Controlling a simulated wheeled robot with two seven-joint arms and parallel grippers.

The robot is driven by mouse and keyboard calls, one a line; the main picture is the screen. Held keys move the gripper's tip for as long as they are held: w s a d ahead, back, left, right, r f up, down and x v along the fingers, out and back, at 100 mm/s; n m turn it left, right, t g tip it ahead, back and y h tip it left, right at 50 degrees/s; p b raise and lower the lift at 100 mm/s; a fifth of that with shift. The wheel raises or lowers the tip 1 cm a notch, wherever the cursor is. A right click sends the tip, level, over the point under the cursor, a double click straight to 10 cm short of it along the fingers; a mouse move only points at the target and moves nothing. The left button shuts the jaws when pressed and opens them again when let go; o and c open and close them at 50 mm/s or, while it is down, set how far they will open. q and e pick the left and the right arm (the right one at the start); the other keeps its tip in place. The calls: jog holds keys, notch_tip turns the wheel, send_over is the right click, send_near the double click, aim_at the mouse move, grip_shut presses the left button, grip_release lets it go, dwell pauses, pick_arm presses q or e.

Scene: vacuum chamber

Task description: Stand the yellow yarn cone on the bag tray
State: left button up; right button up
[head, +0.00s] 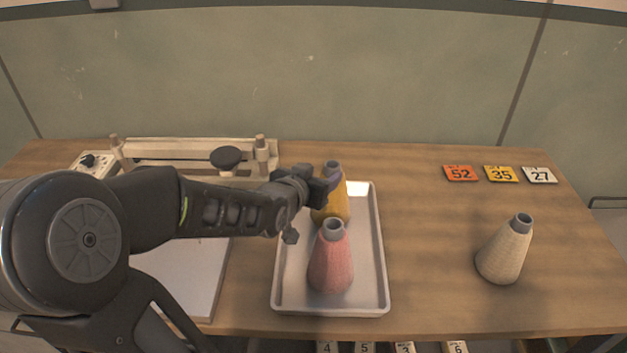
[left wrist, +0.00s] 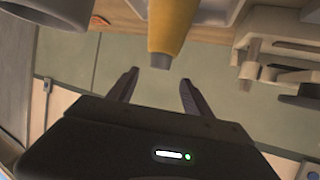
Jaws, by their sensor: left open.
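The yellow yarn cone (head: 331,210) stands upright at the back of the pale metal tray (head: 375,290), its grey tip up. A pink yarn cone (head: 331,265) stands in the same tray in front of it. My left gripper (head: 326,186) is at the upper part of the yellow cone and partly covers it. In the left wrist view, the yellow cone (left wrist: 170,25) shows with its grey tip towards the space between the two spread fingers (left wrist: 159,77). The fingers are apart and hold nothing. My right gripper is not in view.
A beige yarn cone (head: 505,252) stands alone at the right of the wooden table (head: 430,270). Number tags (head: 501,174) lie at the back right. A cream bar device (head: 190,150) with a black knob is at the back left, near a white board (head: 185,275).

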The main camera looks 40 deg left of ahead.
pick_arm(q)
jog(key=shift+b+v, duration=0.65)
jog(key=shift+v, duration=1.1)
